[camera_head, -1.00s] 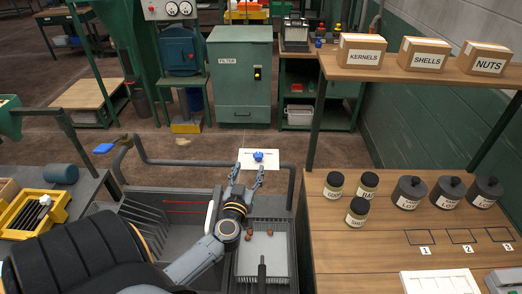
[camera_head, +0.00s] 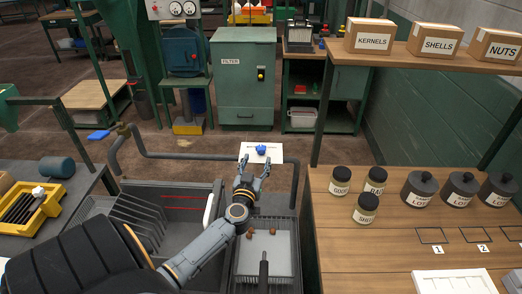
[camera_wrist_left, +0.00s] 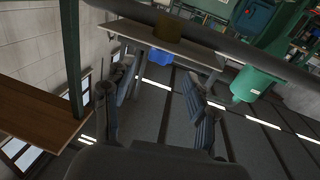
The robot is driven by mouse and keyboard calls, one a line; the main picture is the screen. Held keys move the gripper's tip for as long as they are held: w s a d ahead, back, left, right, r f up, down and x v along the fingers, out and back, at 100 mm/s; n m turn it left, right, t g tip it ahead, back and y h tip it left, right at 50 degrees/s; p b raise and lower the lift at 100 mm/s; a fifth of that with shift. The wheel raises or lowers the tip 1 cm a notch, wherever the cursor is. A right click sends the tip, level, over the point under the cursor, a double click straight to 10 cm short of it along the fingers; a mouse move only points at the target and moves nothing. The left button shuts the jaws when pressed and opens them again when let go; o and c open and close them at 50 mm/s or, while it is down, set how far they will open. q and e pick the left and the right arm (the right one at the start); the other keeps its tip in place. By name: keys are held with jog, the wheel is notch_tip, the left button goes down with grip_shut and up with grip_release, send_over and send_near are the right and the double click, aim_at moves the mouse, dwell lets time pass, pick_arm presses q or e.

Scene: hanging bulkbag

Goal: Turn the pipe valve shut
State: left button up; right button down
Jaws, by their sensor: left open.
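A grey pipe (camera_head: 190,155) runs along the far side of the sink unit and bends down at the right. In the left wrist view the open fingers (camera_wrist_left: 157,88) point toward a blue part (camera_wrist_left: 157,56) below the dark pipe (camera_wrist_left: 215,42). I cannot tell whether they touch it. My right gripper does not show.
A brass fitting (camera_head: 123,130) with a blue lever (camera_head: 98,135) is at the pipe's left end. A sink basket (camera_head: 282,255) holds brown nuts. Jars (camera_head: 340,180) stand on the wooden bench (camera_head: 390,240) at right. A green filter cabinet (camera_head: 243,90) stands behind.

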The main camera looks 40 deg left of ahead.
aim_at(260, 152)
pick_arm(q)
jog(key=b+x, duration=0.1)
jog(key=x, duration=0.6)
jog(key=shift+a, duration=0.1)
jog(key=c, duration=1.2)
